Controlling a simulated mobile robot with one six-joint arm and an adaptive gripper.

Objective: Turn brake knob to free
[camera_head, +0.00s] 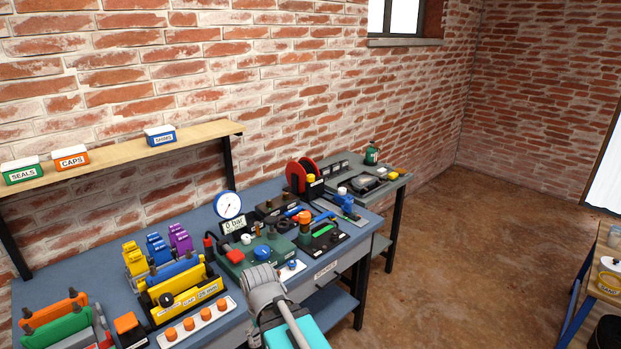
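My arm rises from the lower edge, and its grey end (264,288) is over the front edge of the blue-grey workbench (110,275). The fingers cannot be made out, so I cannot tell whether my gripper is open or shut. Just beyond it is a green box with a round blue knob (262,252) on top. A small blue knob (292,264) sits on a white plate to its right.
A dial gauge (229,205) and a "0 bar" display (233,225) stand behind the green box. Colored blocks and a row of orange knobs (188,324) are at left. A red reel (301,174) is at the back. A shelf with labelled bins hangs above. Open floor lies right.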

